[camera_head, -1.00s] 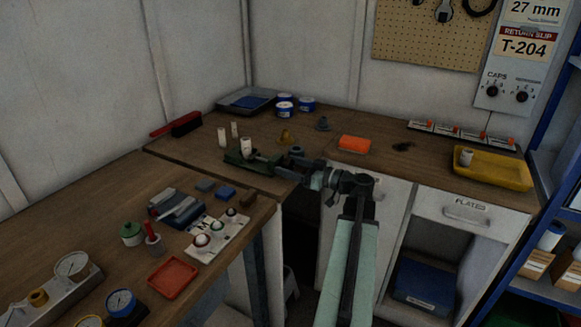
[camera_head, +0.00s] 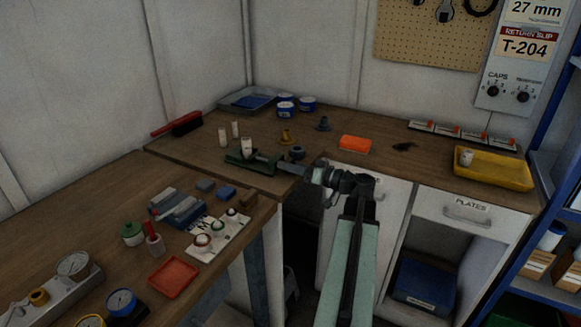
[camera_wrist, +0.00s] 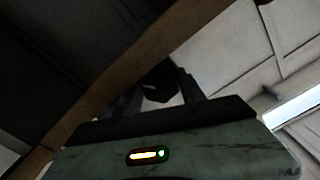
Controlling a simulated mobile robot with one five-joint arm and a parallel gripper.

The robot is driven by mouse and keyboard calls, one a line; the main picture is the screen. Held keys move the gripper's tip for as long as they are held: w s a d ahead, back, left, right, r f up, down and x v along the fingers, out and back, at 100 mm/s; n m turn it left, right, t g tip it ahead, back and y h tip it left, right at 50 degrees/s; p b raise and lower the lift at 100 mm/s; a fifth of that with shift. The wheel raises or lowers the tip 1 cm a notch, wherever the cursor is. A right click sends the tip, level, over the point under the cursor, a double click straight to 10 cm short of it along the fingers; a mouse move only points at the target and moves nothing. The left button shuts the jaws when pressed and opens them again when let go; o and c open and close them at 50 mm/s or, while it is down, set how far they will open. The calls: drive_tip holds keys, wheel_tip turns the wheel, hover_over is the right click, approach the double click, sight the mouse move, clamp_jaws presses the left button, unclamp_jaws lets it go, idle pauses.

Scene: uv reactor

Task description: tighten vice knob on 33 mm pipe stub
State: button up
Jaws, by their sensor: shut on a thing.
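The green vice (camera_head: 262,164) sits on the back bench near its front edge. A pale pipe stub (camera_head: 246,147) stands upright at the vice's left part; whether the jaws touch it is too small to tell. My gripper (camera_head: 299,173) is at the vice's right end, over the bench edge. In the wrist view, my gripper (camera_wrist: 162,92) is shut on the dark vice knob (camera_wrist: 157,88), which shows between the two fingers. In the head view the knob is mostly hidden by the gripper.
Two more pale stubs (camera_head: 223,137) stand behind the vice. A dark flanged part (camera_head: 298,153) stands close to my gripper. An orange block (camera_head: 355,144) and a yellow tray (camera_head: 494,170) lie to the right. The left bench holds gauges and a red tray (camera_head: 173,277).

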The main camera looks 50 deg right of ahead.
drive_tip(key=o, duration=1.4)
